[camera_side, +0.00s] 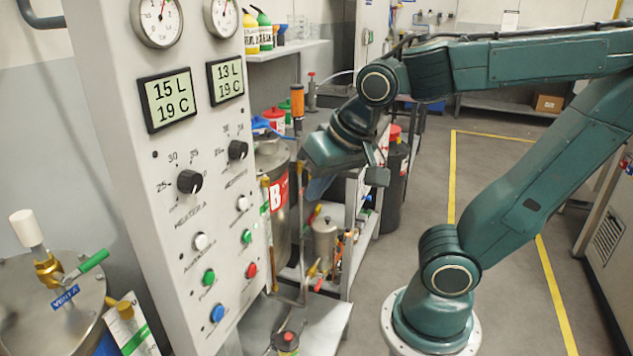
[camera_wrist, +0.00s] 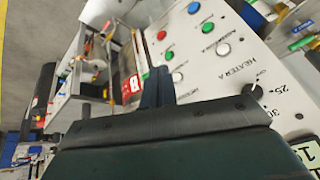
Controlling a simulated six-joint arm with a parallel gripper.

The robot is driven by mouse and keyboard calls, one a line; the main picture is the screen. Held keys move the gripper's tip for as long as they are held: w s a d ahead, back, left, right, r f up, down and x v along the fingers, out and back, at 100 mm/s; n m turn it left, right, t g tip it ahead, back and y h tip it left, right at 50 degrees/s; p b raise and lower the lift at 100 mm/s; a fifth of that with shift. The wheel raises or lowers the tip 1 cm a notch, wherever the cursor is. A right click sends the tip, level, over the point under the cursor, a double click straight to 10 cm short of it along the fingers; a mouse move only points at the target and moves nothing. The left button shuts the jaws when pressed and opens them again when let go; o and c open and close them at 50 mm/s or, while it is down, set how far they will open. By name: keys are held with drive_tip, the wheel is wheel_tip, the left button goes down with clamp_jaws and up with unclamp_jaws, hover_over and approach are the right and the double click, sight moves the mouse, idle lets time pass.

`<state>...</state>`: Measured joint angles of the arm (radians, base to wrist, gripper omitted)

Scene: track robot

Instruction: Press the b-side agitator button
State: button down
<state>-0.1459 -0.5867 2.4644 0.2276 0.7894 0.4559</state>
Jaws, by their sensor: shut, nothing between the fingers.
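The control panel (camera_side: 210,130) has two columns of buttons. The b-side column holds a white agitator button (camera_side: 243,203), with a green button (camera_side: 246,236) and a red button (camera_side: 251,269) below it. In the wrist view the b-side white button (camera_wrist: 177,77) shows just right of the fingertips. My gripper (camera_wrist: 158,72) is shut and empty, its fingers pointing toward the panel. In the side view it is right of the panel, in front of the shelves, and its fingertips are hard to make out. I see no contact with the panel.
The A column has a white button (camera_side: 200,241), a green button (camera_side: 208,277) and a blue button (camera_side: 217,313). Heater knobs (camera_side: 190,181) sit above the buttons. A steel tank with a red B label (camera_side: 278,192) and pipes stand behind the panel. Open floor lies right.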

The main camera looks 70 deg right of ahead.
sight(243, 204)
drive_tip(key=w+f+m+h, duration=0.1)
drive_tip(key=w+m+h, duration=0.2)
drive_tip(key=w+m, duration=0.4)
drive_tip(key=shift+w+d+m+h, duration=0.3)
drive_tip(key=shift+d+m, duration=0.15)
drive_tip(key=shift+m, duration=1.55)
drive_tip(key=shift+f, duration=0.1)
drive_tip(key=shift+w+d+f, duration=0.1)
drive_tip(key=shift+w+d+f, duration=0.6)
drive_tip(key=shift+w+f, duration=0.7)
drive_tip(key=shift+w, duration=0.1)
drive_tip(key=shift+w+d+f, duration=0.6)
drive_tip(key=shift+w+f, duration=0.7)
drive_tip(key=shift+w, duration=0.15)
drive_tip(key=shift+w+d+f, duration=0.6)
drive_tip(key=shift+w+f, duration=0.7)
drive_tip(key=shift+w, duration=0.1)
